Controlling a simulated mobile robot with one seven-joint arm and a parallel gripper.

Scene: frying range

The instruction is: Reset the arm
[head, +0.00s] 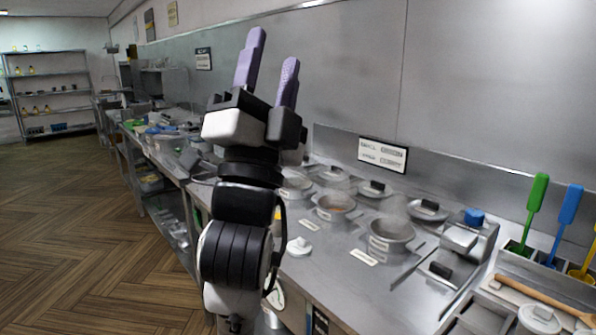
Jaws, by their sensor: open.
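My gripper (272,73) is raised upright in the middle of the head view, in front of the counter and the steel back wall. Its two purple fingers point up and stand apart, with nothing between them. My black and white arm rises from the bottom of the view below it and hides part of the counter. The gripper touches nothing that I can see.
The steel counter (325,272) holds several pots, including one pot (391,236) at centre right, and several lids. A green-handled tool (536,200) and a blue-handled tool (568,215) stand at right. Shelves (48,92) stand far left. The wooden floor (90,230) at left is clear.

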